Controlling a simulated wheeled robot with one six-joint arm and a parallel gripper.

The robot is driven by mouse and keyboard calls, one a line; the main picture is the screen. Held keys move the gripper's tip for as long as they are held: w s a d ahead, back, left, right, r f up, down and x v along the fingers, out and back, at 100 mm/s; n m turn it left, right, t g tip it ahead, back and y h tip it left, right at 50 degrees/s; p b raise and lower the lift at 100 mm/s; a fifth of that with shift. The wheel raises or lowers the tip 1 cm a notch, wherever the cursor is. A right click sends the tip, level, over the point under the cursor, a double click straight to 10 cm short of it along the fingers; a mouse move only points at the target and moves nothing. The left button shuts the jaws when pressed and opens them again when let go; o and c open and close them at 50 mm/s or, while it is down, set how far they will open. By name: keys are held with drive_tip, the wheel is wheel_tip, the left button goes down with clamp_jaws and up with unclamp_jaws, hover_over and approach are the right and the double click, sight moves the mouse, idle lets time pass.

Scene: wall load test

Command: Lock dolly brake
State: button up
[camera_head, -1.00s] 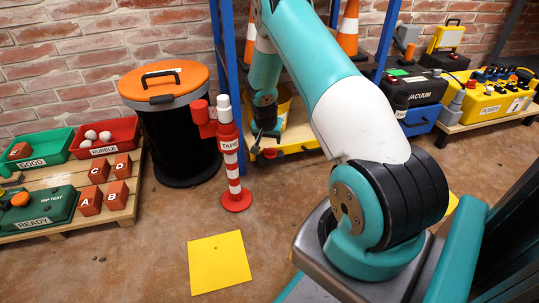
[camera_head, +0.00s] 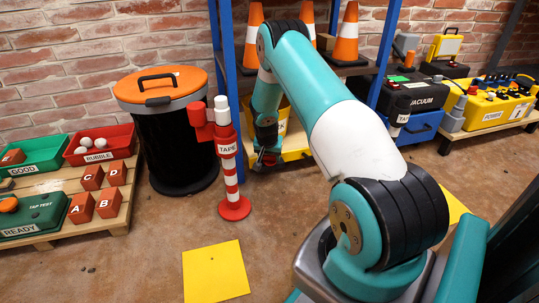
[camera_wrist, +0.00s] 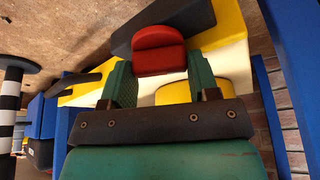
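The yellow dolly (camera_head: 296,155) stands low between the blue posts in the head view, with a yellow container on it. In the wrist view a red pedal-like tab (camera_wrist: 158,50), apparently the brake, sits on a dark mount at the dolly's edge. My gripper (camera_wrist: 160,75) has its two green fingers spread apart, with the red tab lying just past and between the tips. I cannot tell whether the fingers touch it. In the head view my gripper (camera_head: 267,160) is down at the dolly's front and largely covers the tab.
Blue shelf posts (camera_head: 224,60) stand close on both sides of my arm. A striped tape post (camera_head: 229,165) and a black bin with an orange lid (camera_head: 180,140) stand to the left. A yellow floor square (camera_head: 215,272) lies in front. Open floor lies around it.

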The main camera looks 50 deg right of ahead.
drive_tip(key=p, duration=0.1)
drive_tip(key=n+p, duration=0.1)
drive_tip(key=shift+s+r+t+p, duration=0.1)
drive_tip(key=shift+r+t+p, duration=0.2)
drive_tip(key=shift+d+r+n+y+p, duration=0.1)
drive_tip(key=shift+n+y+p, duration=0.2)
drive_tip(key=shift+n+p, duration=0.45)
drive_tip(key=shift+f+n+t+y+p, duration=0.2)
drive_tip(key=shift+n+t+y+p, duration=0.15)
drive_tip(key=shift+n+p, duration=0.6)
drive_tip(key=shift+f+n, duration=0.25)
drive_tip(key=shift+n, duration=0.45)
drive_tip(key=o, duration=0.7)
drive_tip(key=shift+c, duration=0.2)
